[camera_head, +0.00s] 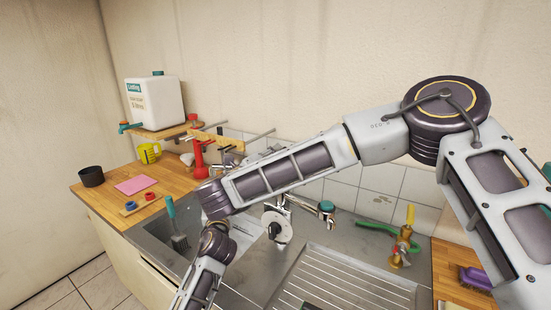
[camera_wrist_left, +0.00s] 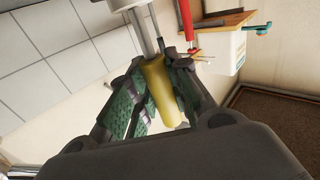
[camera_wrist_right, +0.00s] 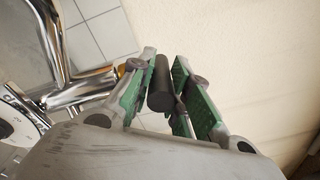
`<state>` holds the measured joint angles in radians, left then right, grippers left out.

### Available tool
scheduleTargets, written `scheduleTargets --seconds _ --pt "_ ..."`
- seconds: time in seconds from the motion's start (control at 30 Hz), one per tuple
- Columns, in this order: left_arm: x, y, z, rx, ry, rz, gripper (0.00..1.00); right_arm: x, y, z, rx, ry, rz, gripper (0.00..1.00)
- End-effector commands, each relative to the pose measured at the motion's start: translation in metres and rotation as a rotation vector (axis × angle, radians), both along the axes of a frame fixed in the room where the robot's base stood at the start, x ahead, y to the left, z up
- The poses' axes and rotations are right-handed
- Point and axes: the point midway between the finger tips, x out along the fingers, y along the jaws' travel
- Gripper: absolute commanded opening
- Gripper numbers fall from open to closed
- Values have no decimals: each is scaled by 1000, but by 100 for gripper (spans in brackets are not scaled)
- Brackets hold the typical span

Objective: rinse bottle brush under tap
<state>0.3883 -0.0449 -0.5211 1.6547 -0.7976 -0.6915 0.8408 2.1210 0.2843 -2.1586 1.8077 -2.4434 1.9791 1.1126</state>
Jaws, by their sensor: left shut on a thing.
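In the left wrist view my left gripper (camera_wrist_left: 155,100) is shut on a yellow cylindrical handle (camera_wrist_left: 160,85). Pale rods show just beyond its far end, and I cannot tell whether they belong to it. No bristles show there. In the right wrist view a dark cylinder (camera_wrist_right: 160,85) lies between the green pads of my right gripper (camera_wrist_right: 165,75). I cannot tell whether both pads touch it. The chrome tap (camera_wrist_right: 72,82) is to its left, and shows over the sink in the head view (camera_head: 300,203). Neither gripper's fingertips show in the head view.
My arm crosses the head view and hides part of the sink (camera_head: 160,228). A teal-handled brush (camera_head: 175,222) stands there. A ribbed drainer (camera_head: 345,285) lies right, near a yellow-handled brass valve (camera_head: 405,245). A white jug (camera_head: 155,100) and black cup (camera_head: 92,176) are left.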

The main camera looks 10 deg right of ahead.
Motion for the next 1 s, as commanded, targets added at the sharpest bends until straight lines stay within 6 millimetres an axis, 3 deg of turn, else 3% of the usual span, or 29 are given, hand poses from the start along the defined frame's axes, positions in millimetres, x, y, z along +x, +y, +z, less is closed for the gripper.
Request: scheduleTargets --seconds 0.1,0.53,1.0 --pt "0 0 0 0 0 0 0 0 0 0 1 1 1 0" --pt "0 0 0 0 -1 0 0 -1 -1 -1 0 2 21 0" --pt "0 0 0 0 0 0 0 -5 -7 -1 1 4 178 0"
